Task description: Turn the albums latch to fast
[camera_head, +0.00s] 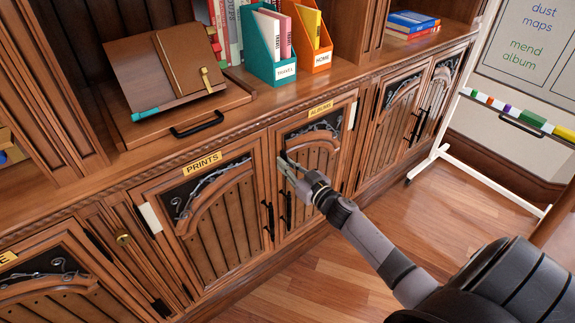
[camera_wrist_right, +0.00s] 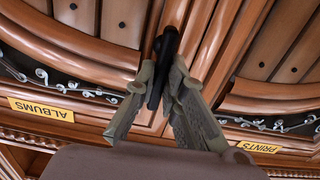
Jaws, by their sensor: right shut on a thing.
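The albums door (camera_head: 312,150) carries a yellow ALBUMS label (camera_head: 320,107) above it. My right gripper (camera_head: 288,165) is at the upper left edge of this door, beside the prints door (camera_head: 222,205). In the right wrist view my right gripper (camera_wrist_right: 160,80) is shut on a black latch (camera_wrist_right: 166,45). The latch has a rounded end and stretches down between the fingers, slightly tilted. My left gripper is not in view.
Black handles hang below, on the albums door (camera_head: 287,212) and the prints door (camera_head: 267,220). Above stand a teal file box (camera_head: 262,62), an orange one (camera_head: 312,58) and a wooden book stand (camera_head: 165,75). A whiteboard (camera_head: 530,50) is at right. The floor (camera_head: 320,280) in front is clear.

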